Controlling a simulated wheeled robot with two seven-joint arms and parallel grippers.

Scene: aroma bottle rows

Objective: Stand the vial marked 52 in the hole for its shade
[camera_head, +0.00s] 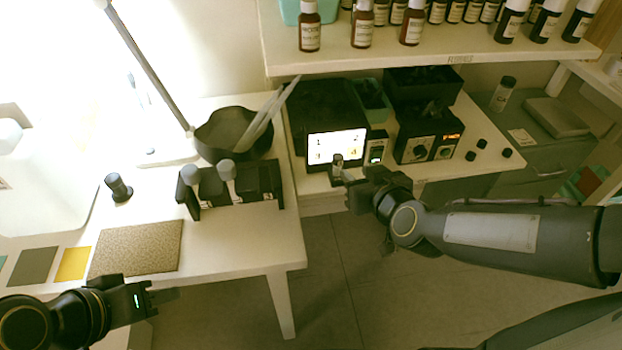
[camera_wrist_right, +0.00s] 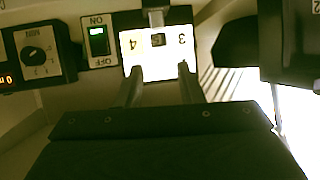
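A small vial-like bottle (camera_head: 337,162) stands upright in front of the lit screen in the head view; I cannot read a number on it. My right gripper (camera_head: 352,182) is just right of its lower part. In the right wrist view, my right fingers (camera_wrist_right: 158,84) are apart, with the lit screen beyond them and nothing clearly held between. A black holder (camera_head: 250,185) with two pale-capped pieces (camera_head: 227,172) stands on the left table. Which holes match which shade cannot be told. My left gripper (camera_head: 158,295) is near the table's front edge, its opening unclear.
The lit screen (camera_head: 337,144) and a black box with dials (camera_head: 427,145) stand behind my right gripper. Brown bottles (camera_head: 310,30) line the shelf above. A black bowl (camera_head: 233,132), a small black knob (camera_head: 118,187), a speckled mat (camera_head: 137,248) and colour cards (camera_head: 74,264) occupy the left table.

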